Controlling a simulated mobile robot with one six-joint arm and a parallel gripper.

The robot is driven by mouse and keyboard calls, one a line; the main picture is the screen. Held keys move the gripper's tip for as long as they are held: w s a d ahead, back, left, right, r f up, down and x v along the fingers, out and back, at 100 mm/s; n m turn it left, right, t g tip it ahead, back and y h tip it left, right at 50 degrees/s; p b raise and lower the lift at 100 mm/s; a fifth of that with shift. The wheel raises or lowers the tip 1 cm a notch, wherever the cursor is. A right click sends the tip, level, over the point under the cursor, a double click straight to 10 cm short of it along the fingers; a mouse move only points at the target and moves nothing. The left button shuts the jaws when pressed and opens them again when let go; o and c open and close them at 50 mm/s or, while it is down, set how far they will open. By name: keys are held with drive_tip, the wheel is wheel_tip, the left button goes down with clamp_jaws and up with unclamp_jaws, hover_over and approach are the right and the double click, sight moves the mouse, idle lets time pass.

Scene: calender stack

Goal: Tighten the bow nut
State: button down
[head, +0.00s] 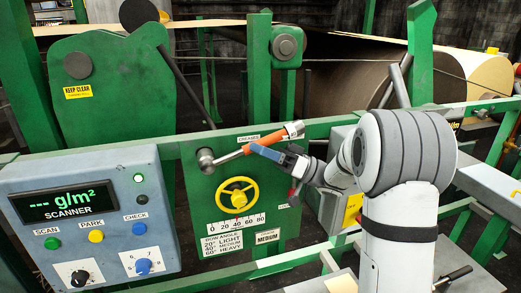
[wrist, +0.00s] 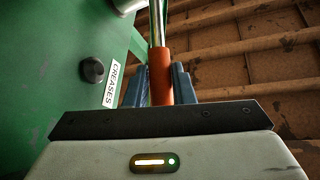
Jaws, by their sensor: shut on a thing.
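A tool with an orange handle (head: 262,144) and a steel shaft (head: 229,157) slants across the green panel. The shaft's left end meets a round metal nut or socket (head: 205,160); how they fit cannot be told. A silver cylinder (head: 294,129) shows at the right end of the handle. My gripper (head: 265,150) has blue fingers and is shut on the orange handle. The handle (wrist: 160,82) also stands between the fingers in the wrist view, its shaft running up out of frame. A yellow handwheel (head: 238,194) sits below the tool, above a scale with a red mark near 40.
A scanner box (head: 90,215) with buttons and a "--- g/m²" display stands left. A bow-angle card (head: 222,243) and a "MEDIUM" tag (head: 267,237) are on the panel. Green rails and a large roll (head: 345,75) lie behind. A dark knob (wrist: 94,70) is beside the CREASES label.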

drive_tip(key=shift+f, duration=0.2)
drive_tip(key=shift+f, duration=0.15)
drive_tip(key=shift+a+r+h+p, duration=0.15)
drive_tip(key=shift+r+h+p, duration=0.15)
drive_tip(key=shift+r+h, duration=0.35)
drive_tip(key=shift+r, duration=0.15)
drive_tip(key=shift+s, duration=0.1)
drive_tip(key=shift+s, duration=0.3)
drive_tip(key=shift+s+d+r+b, duration=0.1)
drive_tip(key=shift+s+d+b, duration=0.1)
drive_tip(key=shift+s, duration=0.25)
drive_tip(key=shift+s+d+b, duration=0.15)
drive_tip(key=shift+s+b, duration=0.05)
drive_tip(key=shift+s, duration=0.25)
idle(2.5)
